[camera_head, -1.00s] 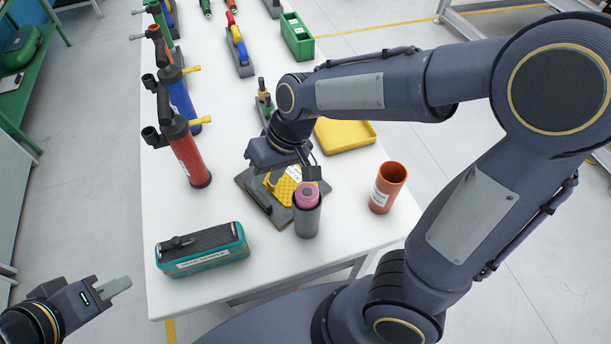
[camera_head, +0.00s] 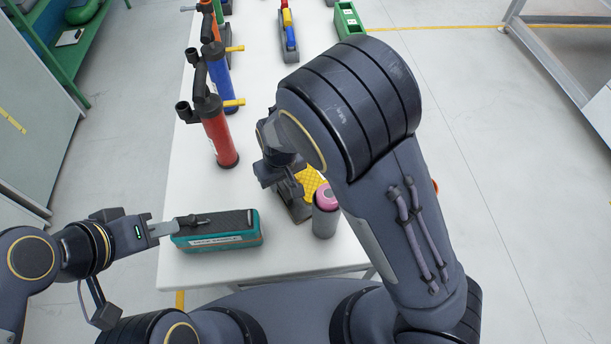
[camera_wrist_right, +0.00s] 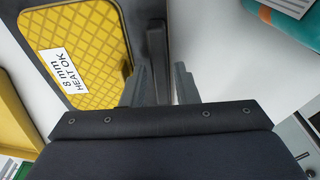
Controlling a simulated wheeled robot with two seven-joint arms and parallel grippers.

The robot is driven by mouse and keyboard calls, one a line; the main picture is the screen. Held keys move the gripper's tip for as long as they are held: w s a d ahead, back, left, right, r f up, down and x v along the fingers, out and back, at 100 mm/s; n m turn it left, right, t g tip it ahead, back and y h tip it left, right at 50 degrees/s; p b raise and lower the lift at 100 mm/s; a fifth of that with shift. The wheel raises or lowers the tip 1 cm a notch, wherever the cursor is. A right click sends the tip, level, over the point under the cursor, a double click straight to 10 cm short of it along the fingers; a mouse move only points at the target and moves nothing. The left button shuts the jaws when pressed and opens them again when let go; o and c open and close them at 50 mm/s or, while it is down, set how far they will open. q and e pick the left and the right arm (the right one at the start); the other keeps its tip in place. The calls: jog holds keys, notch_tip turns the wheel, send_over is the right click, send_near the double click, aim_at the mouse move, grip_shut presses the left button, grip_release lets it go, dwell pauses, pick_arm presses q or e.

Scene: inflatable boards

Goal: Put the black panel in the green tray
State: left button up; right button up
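No separate black panel is clearly visible. A dark plate with a raised handle (camera_wrist_right: 157,55) lies under a yellow quilted panel (camera_wrist_right: 85,45) labelled "8 mm HEAT OK"; the yellow panel also shows in the head view (camera_head: 311,181). My right gripper (camera_wrist_right: 161,86) is low over the plate, its fingers apart on either side of the handle. A teal-green box (camera_head: 220,238) with a black textured top stands at the near left. A deep green open box (camera_head: 349,20) stands at the far end. My left gripper (camera_head: 162,230) is beside the teal box's left end; its finger gap is unclear.
A grey cylinder with a pink roll (camera_head: 325,213) stands right of the plate. A red pump (camera_head: 219,138) and a blue pump (camera_head: 221,85) stand along the left edge. A yellow tray (camera_wrist_right: 15,115) is near the right gripper. My right arm hides much of the table's right side.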

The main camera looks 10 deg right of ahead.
jog(key=shift+w+f, duration=0.1)
jog(key=shift+f, duration=0.6)
grip_shut()
jog(key=shift+r, duration=0.2)
notch_tip(320, 180, up, 28)
jog(key=shift+f, duration=0.15)
